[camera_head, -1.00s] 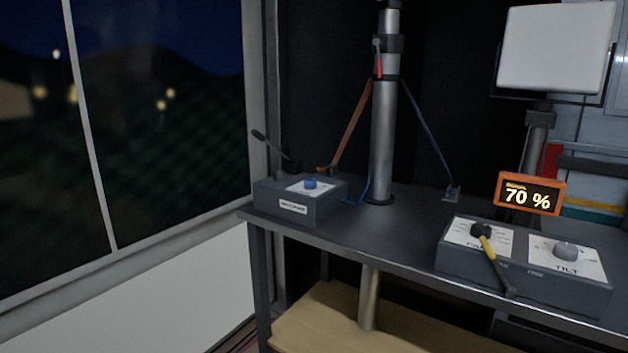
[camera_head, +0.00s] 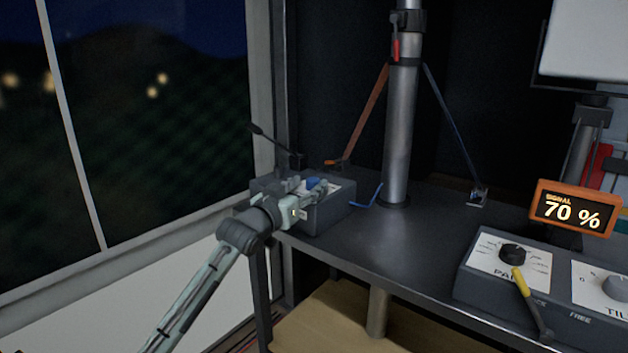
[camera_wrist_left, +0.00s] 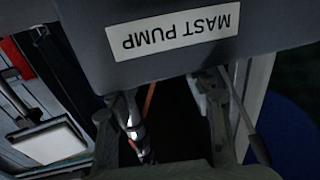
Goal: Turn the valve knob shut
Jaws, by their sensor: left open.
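My left gripper (camera_head: 312,190) reaches in from the lower left. Its fingers are at the front upper edge of the box, close to the knob and partly overlapping it in the head view. I cannot tell whether they touch it. In the left wrist view the gripper (camera_wrist_left: 163,100) has its fingers spread, with the upside-down "MAST PUMP" label (camera_wrist_left: 172,31) above them. The knob is not visible there. My right gripper is not in view.
A black lever (camera_head: 268,139) rises behind the pump box. A metal mast (camera_head: 398,140) with straps stands right of it. A control box (camera_head: 480,285) with a yellow-handled lever (camera_head: 520,283) and a "70 %" display (camera_head: 574,209) stand at right. The bench middle is clear.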

